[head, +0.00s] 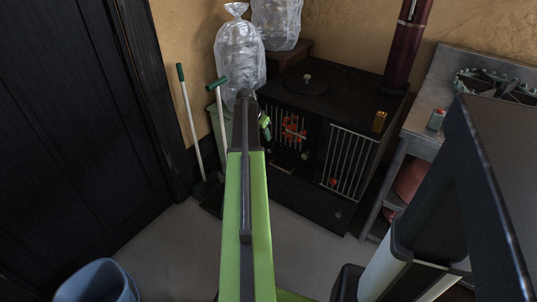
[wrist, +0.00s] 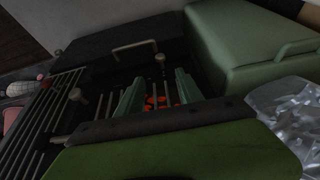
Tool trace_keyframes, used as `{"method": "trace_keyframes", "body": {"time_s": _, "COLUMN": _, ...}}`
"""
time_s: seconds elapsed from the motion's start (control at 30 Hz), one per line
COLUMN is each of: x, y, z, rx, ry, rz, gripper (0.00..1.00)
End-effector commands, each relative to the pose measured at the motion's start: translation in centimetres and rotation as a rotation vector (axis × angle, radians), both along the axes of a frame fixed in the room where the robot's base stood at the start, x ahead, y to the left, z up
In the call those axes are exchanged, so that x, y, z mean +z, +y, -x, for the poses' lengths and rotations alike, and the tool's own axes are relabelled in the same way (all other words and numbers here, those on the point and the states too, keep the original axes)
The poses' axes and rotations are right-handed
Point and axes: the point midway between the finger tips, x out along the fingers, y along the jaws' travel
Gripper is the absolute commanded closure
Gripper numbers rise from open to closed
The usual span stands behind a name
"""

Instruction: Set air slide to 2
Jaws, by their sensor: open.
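The black stove (head: 300,100) stands against the back wall in the head view, with red embers (head: 293,128) behind upright bars. In the wrist view, a small pale knob on a short stem (wrist: 160,59) sits on the stove front beyond my fingertips; it may be the air slide. No number marks are readable. My gripper (wrist: 156,85) is open and empty, its two green fingers apart in front of the bars and embers (wrist: 155,102). It is short of the knob. In the head view my arm partly hides my gripper (head: 266,127).
A green box (wrist: 250,45) and a clear bag (wrist: 290,105) are close on the right in the wrist view. A metal bench (head: 425,125) stands right of the stove.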

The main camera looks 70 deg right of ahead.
Motion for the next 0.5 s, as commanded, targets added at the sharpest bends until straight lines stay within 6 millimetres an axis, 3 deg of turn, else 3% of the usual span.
{"method": "trace_keyframes", "body": {"time_s": 0.03, "x": -2.3, "y": -0.6, "z": 0.1, "rx": -0.001, "ry": 0.0, "rz": 0.0, "gripper": 0.56}}
{"method": "trace_keyframes", "body": {"time_s": 0.1, "x": -3.8, "y": -1.2, "z": 0.3, "rx": -0.001, "ry": 0.0, "rz": 0.0, "gripper": 0.56}}
{"method": "trace_keyframes", "body": {"time_s": 0.5, "x": -11.4, "y": -4.3, "z": 1.1, "rx": -0.001, "ry": -0.001, "rz": -0.001, "gripper": 0.56}}
